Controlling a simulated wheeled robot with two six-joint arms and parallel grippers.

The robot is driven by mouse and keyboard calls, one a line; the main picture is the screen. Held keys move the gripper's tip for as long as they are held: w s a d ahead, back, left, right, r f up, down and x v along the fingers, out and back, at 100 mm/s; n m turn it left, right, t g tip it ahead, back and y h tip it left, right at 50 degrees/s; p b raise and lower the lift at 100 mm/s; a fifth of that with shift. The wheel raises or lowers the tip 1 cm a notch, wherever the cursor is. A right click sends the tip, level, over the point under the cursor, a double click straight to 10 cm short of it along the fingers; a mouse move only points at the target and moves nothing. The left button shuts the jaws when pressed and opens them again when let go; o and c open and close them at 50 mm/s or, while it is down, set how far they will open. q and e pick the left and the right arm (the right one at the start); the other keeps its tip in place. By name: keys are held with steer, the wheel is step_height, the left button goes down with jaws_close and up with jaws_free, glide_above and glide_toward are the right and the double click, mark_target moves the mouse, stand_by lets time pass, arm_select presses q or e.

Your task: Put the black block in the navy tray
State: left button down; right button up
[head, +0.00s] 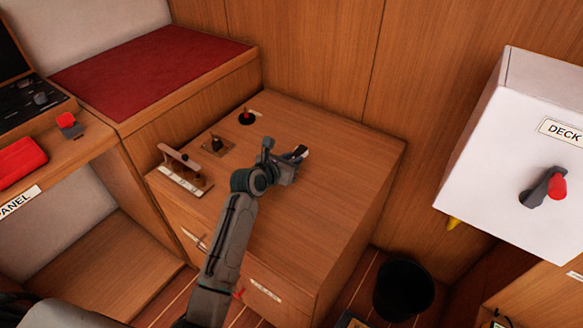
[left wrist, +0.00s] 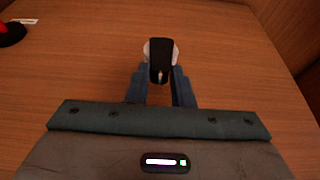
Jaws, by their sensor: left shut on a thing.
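My left gripper (head: 294,158) is over the wooden cabinet top (head: 330,190), right of its middle. It is shut on a small dark piece that I take for the black block (left wrist: 161,58). In the left wrist view the block sits between the two blue-grey fingers, with pale patches at its sides. In the head view the block is small and partly hidden by the gripper. Its height above the wood is hard to judge. I cannot make out a navy tray in either view. My right gripper is not in view.
A lever on a plate (head: 183,168), a small switch (head: 215,143) and a red-topped knob (head: 246,116) stand on the cabinet's left side. A white box labelled DECK (head: 500,150) hangs at the right. A black bin (head: 403,288) stands below. The cabinet top's right side is clear.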

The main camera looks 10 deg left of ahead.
arm_select(q)
step_height(320, 180, down, 3)
steer(key=shift+s+f, duration=0.1)
steer(key=shift+f, duration=0.05)
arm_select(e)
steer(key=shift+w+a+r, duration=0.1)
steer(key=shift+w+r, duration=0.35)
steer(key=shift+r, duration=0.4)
arm_select(q)
steer(key=c, duration=1.3)
jaws_free()
steer(key=shift+f, duration=0.1)
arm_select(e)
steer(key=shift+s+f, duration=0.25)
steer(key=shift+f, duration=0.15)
